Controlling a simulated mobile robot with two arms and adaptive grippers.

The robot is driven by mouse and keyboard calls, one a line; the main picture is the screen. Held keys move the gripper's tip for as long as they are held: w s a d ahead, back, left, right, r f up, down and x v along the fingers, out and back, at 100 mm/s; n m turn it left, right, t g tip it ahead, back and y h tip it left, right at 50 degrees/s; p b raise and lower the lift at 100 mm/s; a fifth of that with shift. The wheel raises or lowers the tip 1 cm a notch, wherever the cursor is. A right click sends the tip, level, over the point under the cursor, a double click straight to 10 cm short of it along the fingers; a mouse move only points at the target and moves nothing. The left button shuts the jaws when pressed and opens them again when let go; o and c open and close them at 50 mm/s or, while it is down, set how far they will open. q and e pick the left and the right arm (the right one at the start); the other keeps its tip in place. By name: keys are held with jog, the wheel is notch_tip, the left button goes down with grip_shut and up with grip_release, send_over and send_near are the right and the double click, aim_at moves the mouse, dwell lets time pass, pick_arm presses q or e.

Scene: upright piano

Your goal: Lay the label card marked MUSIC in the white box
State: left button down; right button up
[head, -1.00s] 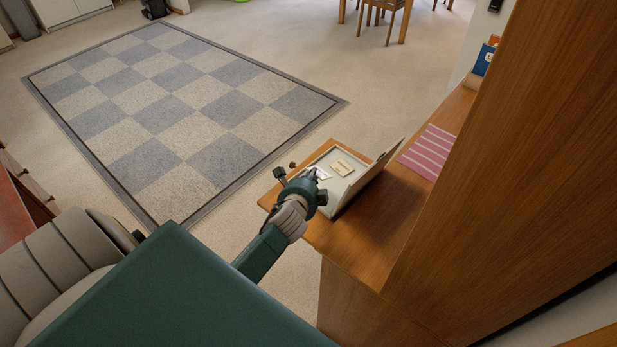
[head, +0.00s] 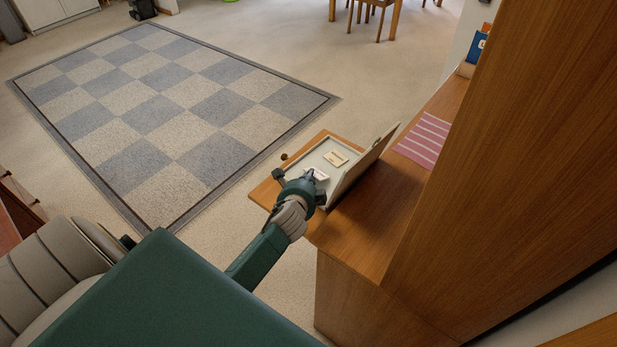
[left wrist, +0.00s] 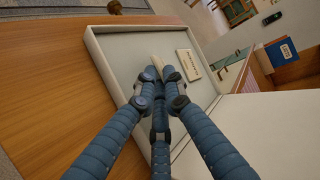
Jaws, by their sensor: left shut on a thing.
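The white box (head: 297,164) is open on a wooden ledge, its lid (head: 365,161) raised on the right; its rim also shows in the left wrist view (left wrist: 104,66). A cream card (head: 335,158) lies flat inside, also in the left wrist view (left wrist: 189,64); its print is too small to read. My left gripper (head: 311,177) is over the near part of the box. In the left wrist view its blue fingers (left wrist: 161,74) are shut on a pale label card (left wrist: 158,60), partly hidden by them. I cannot read MUSIC on it. My right gripper is not in view.
A pink striped cloth (head: 424,140) lies on the ledge beyond the lid. A tall wooden panel (head: 510,150) rises at the right. Blue-covered books (head: 477,47) stand at the far end. A checked rug (head: 170,110) covers the open floor to the left.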

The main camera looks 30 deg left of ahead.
pick_arm(q)
jog(key=c, duration=1.8)
grip_release()
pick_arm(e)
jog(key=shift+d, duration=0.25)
pick_arm(q)
jog(key=shift+s, duration=0.1)
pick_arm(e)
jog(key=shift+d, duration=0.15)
pick_arm(q)
jog(key=v, duration=1.2)
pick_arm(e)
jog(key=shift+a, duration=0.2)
